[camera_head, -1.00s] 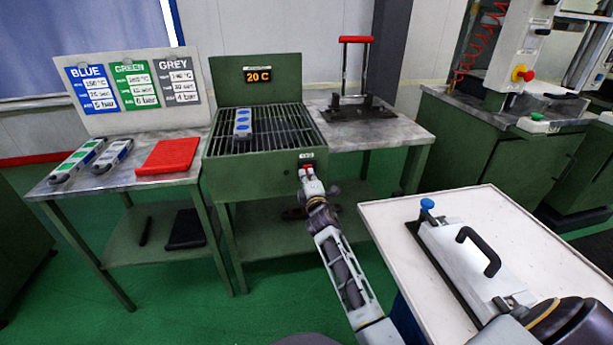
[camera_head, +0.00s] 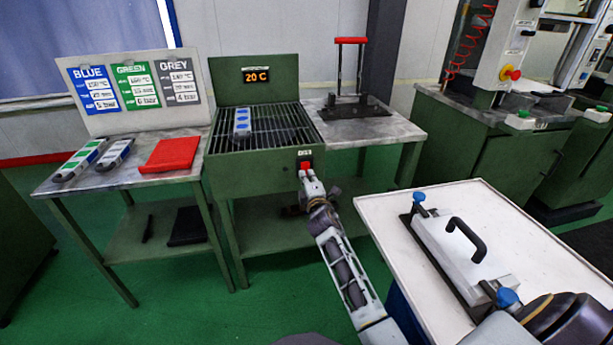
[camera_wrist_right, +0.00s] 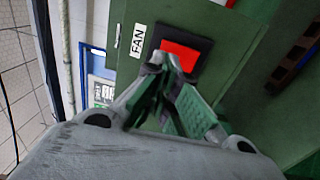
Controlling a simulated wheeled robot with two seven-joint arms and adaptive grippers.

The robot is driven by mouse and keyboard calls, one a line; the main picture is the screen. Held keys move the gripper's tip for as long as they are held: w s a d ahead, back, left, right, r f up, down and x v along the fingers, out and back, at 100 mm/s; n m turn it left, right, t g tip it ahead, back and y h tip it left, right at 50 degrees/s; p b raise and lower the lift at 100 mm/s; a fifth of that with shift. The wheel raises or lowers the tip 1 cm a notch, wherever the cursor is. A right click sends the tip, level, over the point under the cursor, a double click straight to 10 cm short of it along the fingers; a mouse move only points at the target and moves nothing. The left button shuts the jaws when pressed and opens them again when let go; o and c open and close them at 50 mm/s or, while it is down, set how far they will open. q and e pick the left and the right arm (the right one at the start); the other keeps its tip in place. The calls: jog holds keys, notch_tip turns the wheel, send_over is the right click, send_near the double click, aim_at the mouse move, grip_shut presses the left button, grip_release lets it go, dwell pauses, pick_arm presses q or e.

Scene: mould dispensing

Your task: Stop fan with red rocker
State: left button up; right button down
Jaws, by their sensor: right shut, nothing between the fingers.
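The red rocker (camera_head: 305,165) sits in a black frame on the front of the green cooling bench (camera_head: 240,172), under a small white label. In the right wrist view the rocker (camera_wrist_right: 181,55) shows red beside the label reading FAN (camera_wrist_right: 138,41). My right gripper (camera_head: 307,175) is shut and empty, with its fingertips (camera_wrist_right: 172,60) right at the rocker and covering part of it. I cannot tell whether they touch it or which way the rocker is tipped. My left gripper is not in view.
A mould with blue marks (camera_head: 242,122) lies on the bench's grille, under a display reading 20 C (camera_head: 256,76). A side table (camera_head: 62,187) with two moulds and a red pad (camera_head: 169,154) stands left. A white-topped table (camera_head: 390,212) with a handled plate (camera_head: 455,255) is near right.

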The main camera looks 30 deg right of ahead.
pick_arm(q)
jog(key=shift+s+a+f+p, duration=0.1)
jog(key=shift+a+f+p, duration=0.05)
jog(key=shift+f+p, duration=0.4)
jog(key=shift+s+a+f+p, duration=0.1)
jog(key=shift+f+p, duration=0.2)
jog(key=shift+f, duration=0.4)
pick_arm(e)
jog(key=r+v, duration=0.1)
jog(key=v, duration=0.8)
jog(key=shift+r, duration=0.35)
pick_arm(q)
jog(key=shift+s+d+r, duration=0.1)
pick_arm(e)
jog(key=shift+s, duration=0.1)
